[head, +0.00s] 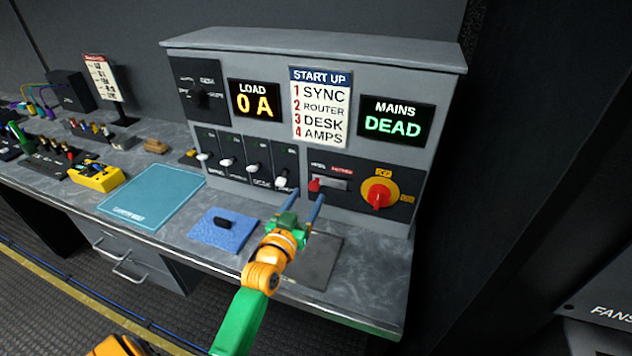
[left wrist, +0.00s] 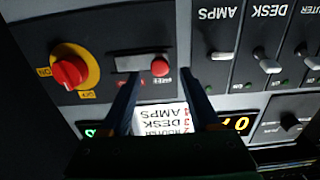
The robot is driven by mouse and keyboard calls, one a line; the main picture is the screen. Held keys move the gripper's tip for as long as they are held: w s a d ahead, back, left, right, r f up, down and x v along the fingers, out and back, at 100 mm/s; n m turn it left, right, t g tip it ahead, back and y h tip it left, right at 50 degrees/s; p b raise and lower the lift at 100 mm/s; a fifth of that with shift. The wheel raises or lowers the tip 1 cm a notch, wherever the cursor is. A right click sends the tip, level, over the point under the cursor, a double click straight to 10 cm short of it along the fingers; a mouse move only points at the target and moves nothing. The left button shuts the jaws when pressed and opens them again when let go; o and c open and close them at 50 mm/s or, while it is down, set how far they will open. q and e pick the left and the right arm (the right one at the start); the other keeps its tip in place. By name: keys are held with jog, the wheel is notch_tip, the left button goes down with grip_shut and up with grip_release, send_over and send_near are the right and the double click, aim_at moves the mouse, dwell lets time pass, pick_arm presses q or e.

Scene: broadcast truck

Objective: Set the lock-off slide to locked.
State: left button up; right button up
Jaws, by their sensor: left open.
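The lock-off slide (head: 331,184) is a grey horizontal slot on the console's front panel. Its red knob (head: 315,185) is at the left end in the head view, under a white label; a red label is over the right part. In the left wrist view, which is upside down, the red knob (left wrist: 160,66) is at the slot's right end. My left gripper (head: 308,196) is open and empty, its two blue fingers pointing at the panel just below the slide. In the left wrist view the fingers (left wrist: 161,78) straddle the knob's line; contact cannot be told. My right gripper is not in view.
A red rotary switch on a yellow plate (head: 379,193) is right of the slide. Several white-tipped levers (head: 253,168) are to its left. The displays read LOAD 0 A (head: 254,100) and MAINS DEAD (head: 394,120). A blue pad (head: 212,237) with a black piece lies on the bench.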

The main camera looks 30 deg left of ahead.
aim_at(313, 187)
pick_arm(q)
jog(key=shift+w+a+r, duration=0.1)
jog(key=shift+w+r, duration=0.1)
jog(key=shift+w, duration=0.3)
jog(key=shift+w+a+r, duration=0.1)
jog(key=shift+w+r, duration=0.05)
jog(key=shift+w, duration=0.35)
jog(key=shift+f+x, duration=0.25)
jog(key=shift+x, duration=0.75)
jog(key=shift+s+r, duration=0.1)
jog(key=shift+s, duration=0.05)
grip_shut()
